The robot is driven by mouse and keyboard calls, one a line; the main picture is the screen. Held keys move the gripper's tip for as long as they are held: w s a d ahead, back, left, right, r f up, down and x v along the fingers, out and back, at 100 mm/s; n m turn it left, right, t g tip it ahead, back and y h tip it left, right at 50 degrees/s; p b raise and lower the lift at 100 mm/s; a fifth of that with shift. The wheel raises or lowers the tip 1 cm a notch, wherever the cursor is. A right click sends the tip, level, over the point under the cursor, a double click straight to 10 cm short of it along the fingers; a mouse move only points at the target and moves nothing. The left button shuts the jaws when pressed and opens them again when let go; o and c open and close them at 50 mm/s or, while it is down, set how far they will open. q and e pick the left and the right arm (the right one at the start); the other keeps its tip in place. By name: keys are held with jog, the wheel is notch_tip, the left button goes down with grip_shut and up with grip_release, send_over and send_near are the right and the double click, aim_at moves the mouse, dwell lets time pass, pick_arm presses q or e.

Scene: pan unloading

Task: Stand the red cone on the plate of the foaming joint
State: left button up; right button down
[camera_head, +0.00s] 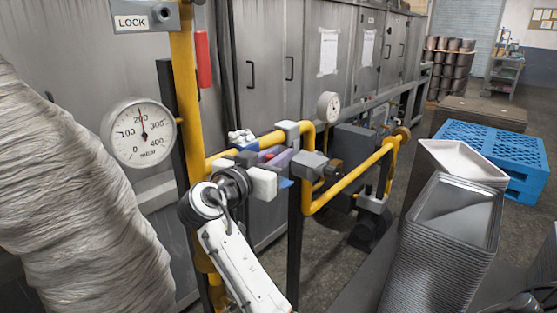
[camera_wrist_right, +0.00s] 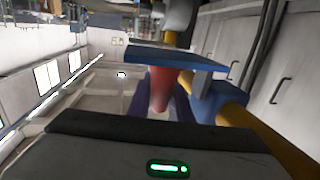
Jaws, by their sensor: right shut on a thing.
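My right gripper (camera_head: 277,159) is at the yellow pipe, its purple fingers shut on the red cone. Only a small bit of the red cone (camera_head: 267,157) shows in the head view. In the right wrist view the cone (camera_wrist_right: 160,90) sits between the fingers, with its wider end by a blue plate (camera_wrist_right: 175,58). I cannot tell whether cone and plate touch. A joint with white foam-like lumps (camera_head: 240,137) is on the pipe, just left of and behind the gripper. My left gripper is not in view.
The yellow pipe (camera_head: 348,186) runs right from the gripper past other grey joints. A large pressure gauge (camera_head: 141,132) is at left and a small one (camera_head: 329,107) is behind. Stacked trays (camera_head: 440,255) stand at right, with a blue pallet (camera_head: 492,145) beyond. Grey cabinets line the back.

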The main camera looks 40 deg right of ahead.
jog(key=shift+f, duration=0.1)
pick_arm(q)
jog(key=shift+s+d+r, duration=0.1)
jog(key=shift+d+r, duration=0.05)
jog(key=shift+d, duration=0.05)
pick_arm(e)
jog(key=c, duration=1.6)
grip_release()
pick_arm(q)
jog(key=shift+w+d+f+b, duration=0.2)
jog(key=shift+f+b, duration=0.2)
jog(key=shift+b, duration=0.4)
pick_arm(e)
jog(key=v, duration=1.2)
